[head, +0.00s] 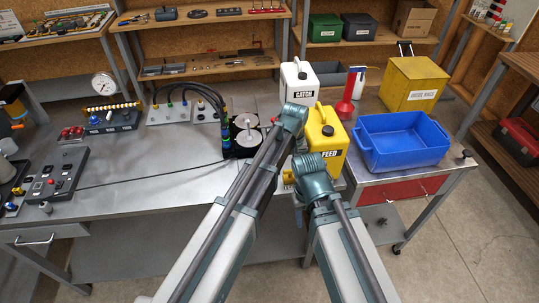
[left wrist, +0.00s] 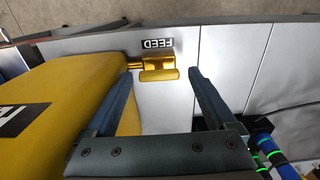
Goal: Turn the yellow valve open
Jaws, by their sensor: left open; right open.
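The yellow valve (left wrist: 158,70) shows in the left wrist view beside a FEED label (left wrist: 157,43), with its handle between my open left gripper's fingertips (left wrist: 162,75). I cannot tell whether the fingers touch it. In the head view a small yellow part of the valve (head: 288,177) shows at the base of the yellow FEED jug (head: 322,145). My left gripper (head: 292,117) reaches in front of the jug there, its fingers hidden. My right gripper (head: 311,165) is lower, in front of the jug; its fingers are hidden by its own wrist.
A white CATCH jug (head: 299,82) stands behind. A red funnel (head: 347,98), blue bin (head: 402,140) and yellow box (head: 414,84) are on the right. Dark-based round discs with hoses (head: 247,135) stand left of my arms. The bench's left front (head: 150,190) is mostly clear.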

